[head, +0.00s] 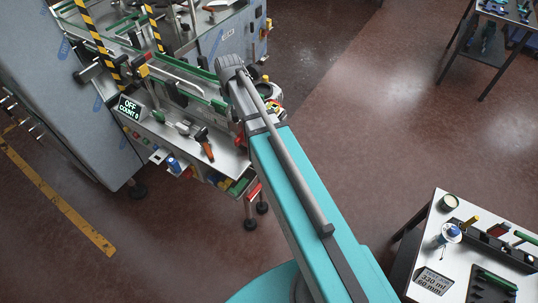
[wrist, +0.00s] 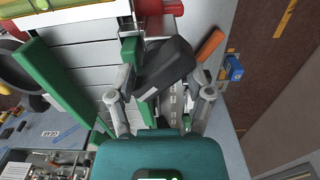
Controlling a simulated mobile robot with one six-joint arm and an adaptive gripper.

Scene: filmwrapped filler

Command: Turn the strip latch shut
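My gripper (wrist: 163,84) points at the machine in the wrist view, its two grey fingers spread wide apart. A dark, tilted block (wrist: 168,66) shows between and just beyond the fingertips, beside a green guide rail (wrist: 132,50). It may be the strip latch, but I cannot tell for sure. I also cannot tell whether a finger touches it. In the head view my arm reaches over the front right of the machine (head: 225,160) and hides the gripper's fingers and whatever lies under them.
An orange-handled tool (head: 204,143) and a blue object (head: 173,164) are at the machine's front edge; a display (head: 130,107) reads OFF, COUNT 0. Green rails and striped posts (head: 100,45) stand behind. A side table (head: 455,262) is at lower right. Open floor lies between.

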